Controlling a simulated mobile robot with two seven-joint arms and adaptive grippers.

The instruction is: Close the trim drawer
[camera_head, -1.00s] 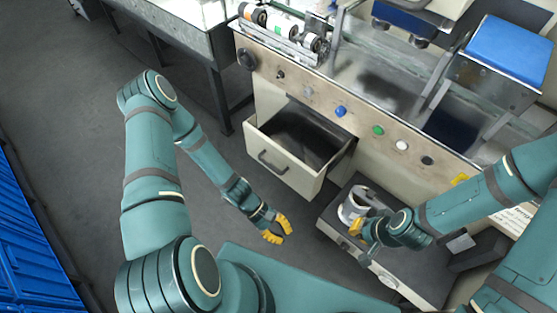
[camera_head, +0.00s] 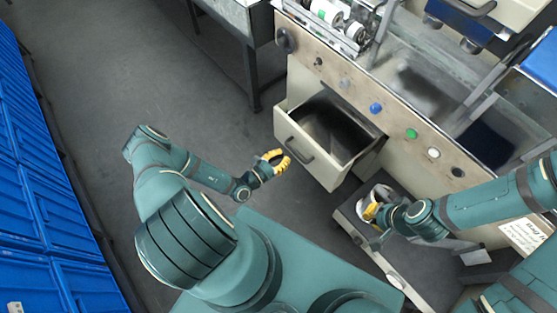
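The trim drawer (camera_head: 312,161) is a cream box with a dark inside, pulled out of the machine front below the row of buttons. Its dark bar handle (camera_head: 299,149) is on the front panel. My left gripper (camera_head: 279,160) has yellow fingertips spread apart; it is empty, just left of the drawer front and near the handle. My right gripper (camera_head: 374,213) is at a white roll (camera_head: 367,197) on a low grey unit, with its yellow fingers against the roll's side. I cannot tell whether it grips the roll.
The machine's control panel (camera_head: 392,121) with coloured buttons is above the drawer. A metal table (camera_head: 232,14) is at upper left. Blue cabinets (camera_head: 40,190) line the left side. Floor left of the drawer is clear.

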